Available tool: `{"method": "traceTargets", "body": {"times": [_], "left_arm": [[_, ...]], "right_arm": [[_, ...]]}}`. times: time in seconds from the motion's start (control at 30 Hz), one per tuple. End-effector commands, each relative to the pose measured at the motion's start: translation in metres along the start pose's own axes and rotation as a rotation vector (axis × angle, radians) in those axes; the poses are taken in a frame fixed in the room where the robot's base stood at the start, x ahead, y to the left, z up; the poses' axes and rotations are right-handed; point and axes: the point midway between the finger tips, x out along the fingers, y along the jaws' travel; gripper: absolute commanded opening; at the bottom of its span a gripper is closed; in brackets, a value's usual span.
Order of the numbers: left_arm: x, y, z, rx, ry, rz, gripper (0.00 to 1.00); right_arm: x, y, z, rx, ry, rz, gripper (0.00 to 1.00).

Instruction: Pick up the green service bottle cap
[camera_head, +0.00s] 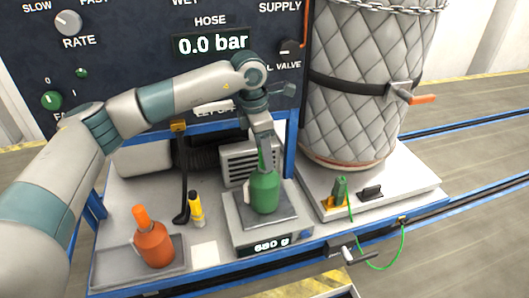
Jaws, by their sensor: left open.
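The green service bottle (265,193) stands upright on the weighing scale. Its narrow green cap (262,160) is at the top, partly hidden by my gripper. My left gripper (265,155) reaches down from above, with its fingers at the cap. It is open, and I cannot tell whether the fingers touch the cap. My right gripper is not in view.
An orange bottle (154,244) stands in a grey tray at left, near a yellow marker-like object (196,209). A green fitting (341,190) with a green cord stands at right, below the quilted tank (360,125).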

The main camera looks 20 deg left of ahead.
Motion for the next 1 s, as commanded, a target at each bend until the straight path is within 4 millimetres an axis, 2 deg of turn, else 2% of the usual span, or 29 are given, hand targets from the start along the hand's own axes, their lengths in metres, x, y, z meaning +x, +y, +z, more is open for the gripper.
{"method": "traceTargets", "body": {"times": [0.47, 0.5, 0.67, 0.7, 1.0], "left_arm": [[0.0025, -0.0001, 0.0001, 0.000, 0.000, 0.000, 0.48], [0.0024, -0.0001, 0.0001, 0.000, 0.000, 0.000, 0.45], [0.0023, -0.0001, 0.0001, 0.000, 0.000, 0.000, 0.07], [0.0023, -0.0001, 0.0001, 0.000, 0.000, 0.000, 0.04], [0.0015, 0.0001, 0.0004, 0.000, -0.001, 0.001, 0.04]], "right_arm": [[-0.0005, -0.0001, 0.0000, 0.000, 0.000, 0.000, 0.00], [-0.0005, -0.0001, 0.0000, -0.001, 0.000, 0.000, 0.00], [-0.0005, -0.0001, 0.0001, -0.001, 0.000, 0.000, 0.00], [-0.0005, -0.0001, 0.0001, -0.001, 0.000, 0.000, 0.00], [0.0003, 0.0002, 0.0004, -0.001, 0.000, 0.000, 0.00]]}}
